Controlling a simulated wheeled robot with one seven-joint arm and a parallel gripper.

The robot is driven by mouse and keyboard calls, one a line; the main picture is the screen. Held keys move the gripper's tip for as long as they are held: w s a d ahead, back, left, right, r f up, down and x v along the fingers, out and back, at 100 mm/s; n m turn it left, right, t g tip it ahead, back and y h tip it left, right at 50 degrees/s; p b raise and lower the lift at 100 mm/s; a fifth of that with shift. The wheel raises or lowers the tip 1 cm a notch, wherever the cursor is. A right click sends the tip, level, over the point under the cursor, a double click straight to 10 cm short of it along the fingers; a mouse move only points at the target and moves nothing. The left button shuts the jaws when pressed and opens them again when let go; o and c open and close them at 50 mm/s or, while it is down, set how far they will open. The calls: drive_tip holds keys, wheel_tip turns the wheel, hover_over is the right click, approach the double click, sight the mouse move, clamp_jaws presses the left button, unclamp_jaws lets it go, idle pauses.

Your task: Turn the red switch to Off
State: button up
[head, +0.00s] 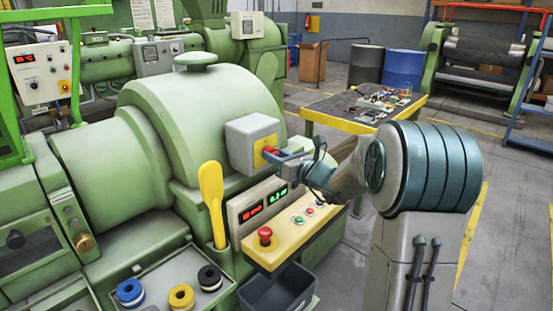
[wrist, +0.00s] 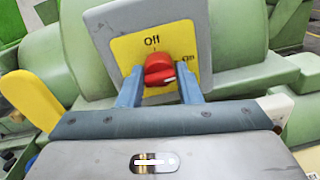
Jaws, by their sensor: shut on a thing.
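The red switch (wrist: 158,66) is a rotary knob on a yellow plate (wrist: 126,48) on the front of a grey box (wrist: 196,20). "Off" is printed above the knob and a smaller label, seemingly "On", to its right. My gripper (wrist: 159,84) is shut on the knob, with one blue finger on each side of it. I cannot tell clearly which label the knob points at. In the head view, my gripper (head: 279,158) reaches in from the right to the red switch (head: 270,151) on the grey box (head: 250,136). The fingers partly hide the knob there.
Below the box are a red digital display (head: 251,213) and a yellow button panel (head: 286,236) with a red mushroom button (head: 265,235). A yellow lever (head: 212,200) stands left of them. A cluttered table (head: 335,118) is behind my arm. Open floor lies at right.

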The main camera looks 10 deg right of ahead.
drive_tip(key=n+b, duration=0.1)
drive_tip(key=b, duration=0.2)
drive_tip(key=f+n+b, duration=0.1)
drive_tip(key=n+b, duration=0.1)
drive_tip(key=b, duration=0.2)
drive_tip(key=shift+n, duration=0.3)
drive_tip(key=n+b, duration=1)
drive_tip(key=b, duration=0.7)
drive_tip(key=shift+n+y, duration=0.4)
drive_tip(key=n+b, duration=0.3)
drive_tip(key=b, duration=0.1)
drive_tip(key=shift+r, duration=0.2)
drive_tip(key=shift+r+n+b, duration=0.1)
drive_tip(key=shift+n+b, duration=0.25)
drive_tip(key=shift+n, duration=0.15)
drive_tip(key=o, duration=0.9)
drive_tip(key=shift+o, duration=0.2)
drive_tip(key=shift+r, duration=0.1)
drive_tip(key=shift+d, duration=0.1)
